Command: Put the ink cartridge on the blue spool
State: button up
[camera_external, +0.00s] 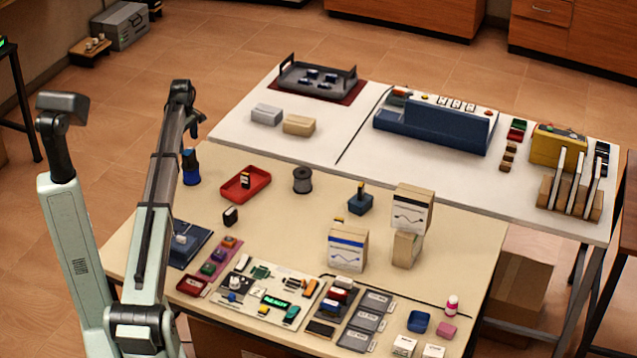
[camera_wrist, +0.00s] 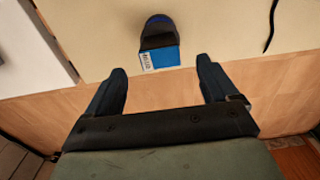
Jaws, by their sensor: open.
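The blue spool (camera_external: 190,180) stands at the left edge of the beige table, and its dark, blue-rimmed round end shows in the wrist view (camera_wrist: 158,20). A dark ink cartridge with a blue and white label (camera_wrist: 160,58) appears to rest upright on the spool, and shows as the dark and blue upper part in the external view (camera_external: 190,157). Its exact contact with the spool is hard to see. My gripper (camera_wrist: 161,68) is open and empty, its fingers apart on either side of the cartridge's near end. In the external view my gripper (camera_external: 195,124) is above the spool, clear of the cartridge.
A red tray (camera_external: 262,192) holding a small item and a grey spool (camera_external: 302,180) stand to the right. A small black block (camera_external: 230,216) stands nearer the front. Boxes (camera_external: 347,250) and parts crowd the front and right. The white table (camera_external: 225,128) adjoins behind.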

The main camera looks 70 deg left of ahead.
aim_at(191, 152)
jog(key=shift+r, duration=2.3)
